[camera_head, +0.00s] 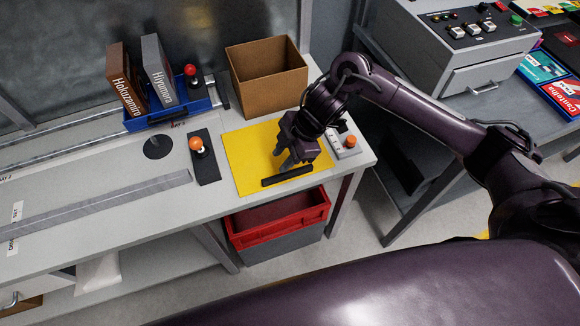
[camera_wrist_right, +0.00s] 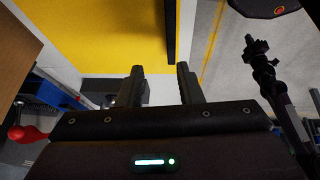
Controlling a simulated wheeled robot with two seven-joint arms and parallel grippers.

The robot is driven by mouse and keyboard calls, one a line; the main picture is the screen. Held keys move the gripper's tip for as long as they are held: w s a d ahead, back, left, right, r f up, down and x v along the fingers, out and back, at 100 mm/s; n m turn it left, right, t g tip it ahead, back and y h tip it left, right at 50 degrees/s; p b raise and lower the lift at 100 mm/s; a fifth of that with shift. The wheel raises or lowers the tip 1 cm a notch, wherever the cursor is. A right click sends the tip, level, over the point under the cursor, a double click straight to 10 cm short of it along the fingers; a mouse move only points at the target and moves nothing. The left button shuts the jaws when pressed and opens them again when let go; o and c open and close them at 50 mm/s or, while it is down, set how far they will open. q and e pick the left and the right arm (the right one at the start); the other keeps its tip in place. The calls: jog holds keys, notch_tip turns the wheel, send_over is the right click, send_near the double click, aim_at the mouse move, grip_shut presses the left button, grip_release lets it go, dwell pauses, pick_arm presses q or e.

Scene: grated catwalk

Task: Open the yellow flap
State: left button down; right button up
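The yellow flap (camera_head: 243,155) lies flat and closed on the grey bench top. Its dark bar handle (camera_head: 287,176) runs along the flap's front edge. My right gripper (camera_head: 288,161) is over the flap, just behind the handle, pointing down. In the right wrist view its two fingers (camera_wrist_right: 160,68) are apart with nothing between them. I cannot tell whether the fingers touch anything. My left gripper is not in the head view.
A brown open box (camera_head: 262,97) stands behind the flap. An orange-knobbed joystick (camera_head: 197,145) is left of it, a small switch box (camera_head: 347,143) right of it. A blue bin with books (camera_head: 184,116) is further left. A red crate (camera_head: 240,239) sits under the bench's front edge.

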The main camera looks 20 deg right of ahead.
aim_at(288, 172)
jog(key=shift+g+h, duration=0.4)
jog(key=shift+g, duration=0.1)
jog(key=d, duration=0.2)
jog(key=d+r, duration=0.1)
jog(key=d, duration=0.1)
jog(key=shift+s+r, duration=0.1)
jog(key=shift+s, duration=0.2)
jog(key=shift+s+d, duration=0.1)
jog(key=x, duration=0.7)
jog(key=shift+f, duration=0.3)
grip_shut()
